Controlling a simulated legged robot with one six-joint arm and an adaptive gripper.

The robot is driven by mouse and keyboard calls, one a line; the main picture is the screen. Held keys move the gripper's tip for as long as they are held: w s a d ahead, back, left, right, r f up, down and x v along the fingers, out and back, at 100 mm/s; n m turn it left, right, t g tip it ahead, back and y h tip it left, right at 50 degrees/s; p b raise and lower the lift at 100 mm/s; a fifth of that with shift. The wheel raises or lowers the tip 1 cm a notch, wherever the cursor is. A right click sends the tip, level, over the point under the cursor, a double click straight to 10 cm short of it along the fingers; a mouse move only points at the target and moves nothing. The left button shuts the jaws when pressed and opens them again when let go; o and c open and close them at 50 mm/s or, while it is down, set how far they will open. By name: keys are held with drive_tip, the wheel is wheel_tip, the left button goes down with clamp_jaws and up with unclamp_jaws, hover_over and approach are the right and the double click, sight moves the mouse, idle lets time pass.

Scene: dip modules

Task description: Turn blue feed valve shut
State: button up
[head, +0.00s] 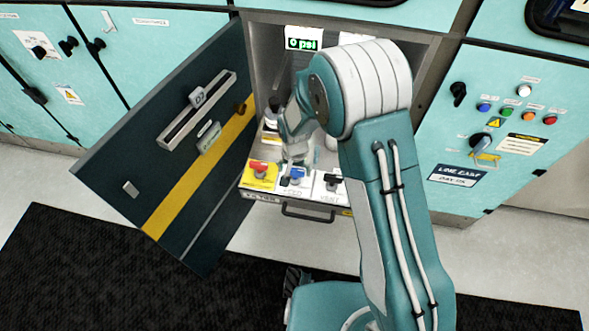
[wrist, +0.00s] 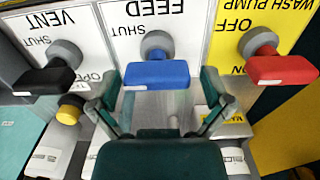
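The blue feed valve (wrist: 157,74) has a flat blue handle on a round grey stem, on a white panel marked FEED, upside down in the wrist view. Its handle lies crosswise there, and SHUT is printed to the left of the stem. In the head view the blue valve (head: 292,177) is the middle of three, just below my gripper (head: 297,153). In the wrist view my gripper (wrist: 162,98) is open, one finger off each end of the blue handle, with gaps visible. Whether the handle is fully between the fingertips is unclear.
The black vent valve (wrist: 45,79) and red wash pump valve (wrist: 281,69) flank it closely. The valves sit on a pulled-out drawer (head: 335,211) in an open cabinet. The dark cabinet door (head: 125,160) stands open at left. A display (head: 304,44) reads 0 psi.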

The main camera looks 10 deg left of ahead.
sight(295, 169)
wheel_tip(295, 169, up, 12)
idle(0.6)
drive_tip(key=shift+w, duration=0.1)
drive_tip(key=s+d+r+t, duration=0.1)
drive_tip(key=s+d+r, duration=0.1)
drive_tip(key=d+r, duration=0.5)
drive_tip(key=s+d+r+t, duration=0.1)
drive_tip(key=s+d+r, duration=0.2)
drive_tip(key=d+r, duration=0.45)
drive_tip(key=s+d+r+t, duration=0.1)
drive_tip(key=s+d+r, duration=0.3)
drive_tip(key=s, duration=0.3)
drive_tip(key=s+d+r+t, duration=0.2)
drive_tip(key=s+d+r, duration=0.2)
drive_tip(key=s, duration=0.3)
drive_tip(key=shift+s+d+n+t, duration=0.15)
drive_tip(key=shift+d+n+t, duration=0.15)
drive_tip(key=shift+d, duration=0.35)
